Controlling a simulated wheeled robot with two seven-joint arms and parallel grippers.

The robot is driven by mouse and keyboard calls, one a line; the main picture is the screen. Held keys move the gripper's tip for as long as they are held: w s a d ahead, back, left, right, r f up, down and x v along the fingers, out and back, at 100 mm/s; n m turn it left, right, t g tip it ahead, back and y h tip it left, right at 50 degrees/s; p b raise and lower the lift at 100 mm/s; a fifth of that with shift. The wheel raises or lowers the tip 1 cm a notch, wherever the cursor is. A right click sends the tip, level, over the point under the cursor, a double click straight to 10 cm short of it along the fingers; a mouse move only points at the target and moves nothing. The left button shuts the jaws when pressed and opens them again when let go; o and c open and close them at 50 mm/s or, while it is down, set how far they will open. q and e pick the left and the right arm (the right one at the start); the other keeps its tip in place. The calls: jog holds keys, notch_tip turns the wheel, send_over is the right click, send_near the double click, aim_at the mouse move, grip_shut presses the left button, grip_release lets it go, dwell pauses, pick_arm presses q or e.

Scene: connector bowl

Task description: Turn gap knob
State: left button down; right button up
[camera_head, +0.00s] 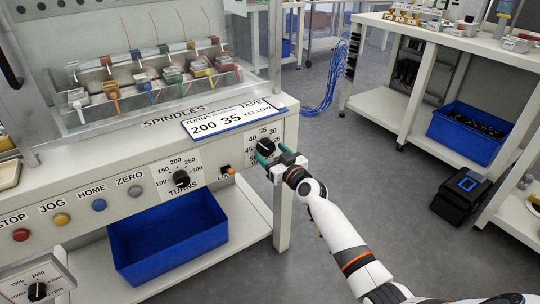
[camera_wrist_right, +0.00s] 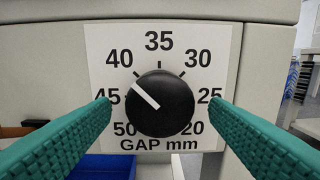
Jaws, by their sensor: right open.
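The gap knob (camera_wrist_right: 160,103) is a round black knob on a white dial plate (camera_wrist_right: 185,45) marked 20 to 50 and "GAP mm". Its white pointer line points up and left, between 40 and 45. In the head view the gap knob (camera_head: 265,147) sits at the right end of the machine's front panel. My right gripper (camera_wrist_right: 160,103) is open, its green fingers on either side of the knob with visible space between; it also shows in the head view (camera_head: 268,158). A card (camera_head: 232,120) above reads 200, 35, YELLOW. My left gripper is not in view.
Coloured buttons (camera_head: 99,205) run further left. A blue bin (camera_head: 165,240) stands below. Open floor (camera_head: 330,130) lies right of the machine.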

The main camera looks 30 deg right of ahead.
jog(key=shift+w+a, duration=0.1)
jog(key=shift+w, duration=0.6)
jog(key=c, duration=1)
